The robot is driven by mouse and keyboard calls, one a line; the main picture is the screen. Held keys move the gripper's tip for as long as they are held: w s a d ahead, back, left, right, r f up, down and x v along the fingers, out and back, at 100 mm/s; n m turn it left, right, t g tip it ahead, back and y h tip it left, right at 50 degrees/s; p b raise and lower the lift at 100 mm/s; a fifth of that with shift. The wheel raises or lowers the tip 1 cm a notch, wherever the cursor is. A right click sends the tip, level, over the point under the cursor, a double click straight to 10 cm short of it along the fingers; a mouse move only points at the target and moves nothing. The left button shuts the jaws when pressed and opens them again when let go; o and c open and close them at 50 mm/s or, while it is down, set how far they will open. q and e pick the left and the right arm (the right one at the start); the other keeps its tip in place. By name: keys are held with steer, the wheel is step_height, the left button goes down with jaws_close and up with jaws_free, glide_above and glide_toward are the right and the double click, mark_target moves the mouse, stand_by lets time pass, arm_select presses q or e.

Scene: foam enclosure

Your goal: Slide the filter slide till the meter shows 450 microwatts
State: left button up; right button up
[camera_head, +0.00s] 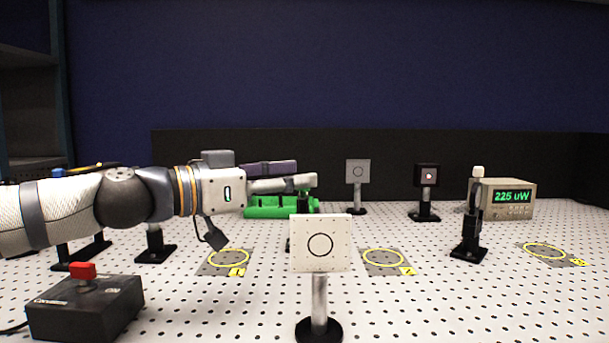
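The meter (507,198) stands at the back right, and its green display reads 225 uW. My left gripper (283,178) reaches in from the left above the board, with its fingers pointing right. Its fingertips overlap the top of a dark post behind the white target card; I cannot tell whether they touch it or whether the fingers are open or shut. A black upright mount with a white knob on top (474,210) stands in front of the meter. I cannot tell for sure which part is the filter slide. My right gripper is not in view.
A white target card (320,257) stands on a post at front centre. A grey card (358,172) and a black block with a red spot (427,176) stand behind. A green body (270,207) lies behind my gripper. A black box with a red switch (84,305) is front left.

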arm_select(q)
steer(key=shift+x, duration=1.25)
jaws_close()
